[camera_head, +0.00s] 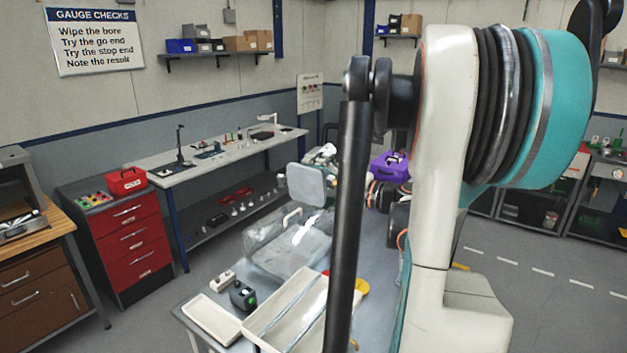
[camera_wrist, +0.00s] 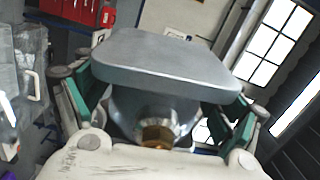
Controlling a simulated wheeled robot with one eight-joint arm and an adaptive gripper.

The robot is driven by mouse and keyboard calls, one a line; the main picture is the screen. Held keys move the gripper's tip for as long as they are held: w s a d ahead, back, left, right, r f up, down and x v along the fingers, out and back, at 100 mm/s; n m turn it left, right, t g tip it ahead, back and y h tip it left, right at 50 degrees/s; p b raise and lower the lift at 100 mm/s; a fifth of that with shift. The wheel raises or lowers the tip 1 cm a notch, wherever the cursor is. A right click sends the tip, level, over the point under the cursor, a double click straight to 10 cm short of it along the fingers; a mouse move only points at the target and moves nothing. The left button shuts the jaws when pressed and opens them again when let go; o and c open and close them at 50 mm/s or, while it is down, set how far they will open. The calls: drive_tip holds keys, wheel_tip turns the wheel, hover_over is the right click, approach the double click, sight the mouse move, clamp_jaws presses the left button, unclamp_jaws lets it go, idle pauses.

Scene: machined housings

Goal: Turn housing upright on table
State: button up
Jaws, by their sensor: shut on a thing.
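My gripper (camera_wrist: 157,112) is shut on the grey metal housing (camera_wrist: 165,62), with a green-padded finger on each side of its round body. In the wrist view the housing's flat, rounded-square plate spans the space above the fingers, and a brass fitting (camera_wrist: 157,136) faces the wrist. In the head view a grey rounded plate (camera_head: 306,186), which looks like the same housing, is steeply tilted above the table (camera_head: 370,262). My arm hides part of the table and most of the gripper there. Whether the housing touches anything cannot be told.
A clear case (camera_head: 262,248) with a white handle sits below the plate. A cream tray (camera_head: 212,318), a small dark device (camera_head: 242,295) and a long open bin (camera_head: 290,320) crowd the table's near end. A purple case (camera_head: 391,166) stands beyond.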

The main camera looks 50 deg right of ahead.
drive_tip(key=n, duration=0.4)
drive_tip(key=shift+b, duration=0.35)
drive_tip(key=n, duration=0.4)
drive_tip(key=shift+n+b, duration=0.3)
drive_tip(key=n, duration=0.4)
drive_tip(key=shift+b, duration=0.3)
drive_tip(key=n, duration=0.4)
